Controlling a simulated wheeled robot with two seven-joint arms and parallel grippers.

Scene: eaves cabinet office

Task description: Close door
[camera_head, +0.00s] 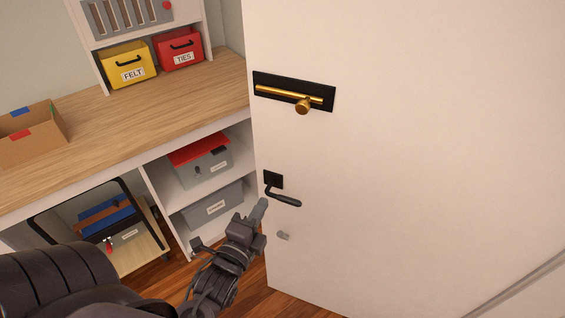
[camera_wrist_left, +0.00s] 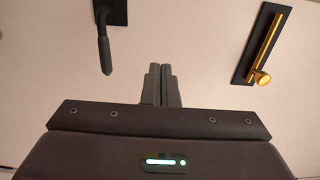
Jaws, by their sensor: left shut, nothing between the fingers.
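The white door (camera_head: 420,150) fills the right half of the head view, and its left edge stands in front of the desk and shelves. It carries a black lever handle (camera_head: 284,196) and, above that, a brass bar on a black plate (camera_head: 318,92). My left gripper (camera_head: 262,208) is shut and empty, just left of and below the lever, near the door's edge. In the left wrist view the shut fingers (camera_wrist_left: 161,84) point toward the door face, between the lever (camera_wrist_left: 104,45) and the brass fitting (camera_wrist_left: 262,50). Contact with the door cannot be told. My right gripper is not in view.
A wooden desk (camera_head: 165,100) runs along the left, with a cardboard box (camera_head: 35,138), a yellow bin (camera_head: 128,66) and a red bin (camera_head: 180,50) on it. Below are shelves with a red-lidded grey box (camera_head: 205,167) and another grey box (camera_head: 212,207). Some wooden floor (camera_head: 180,276) shows.

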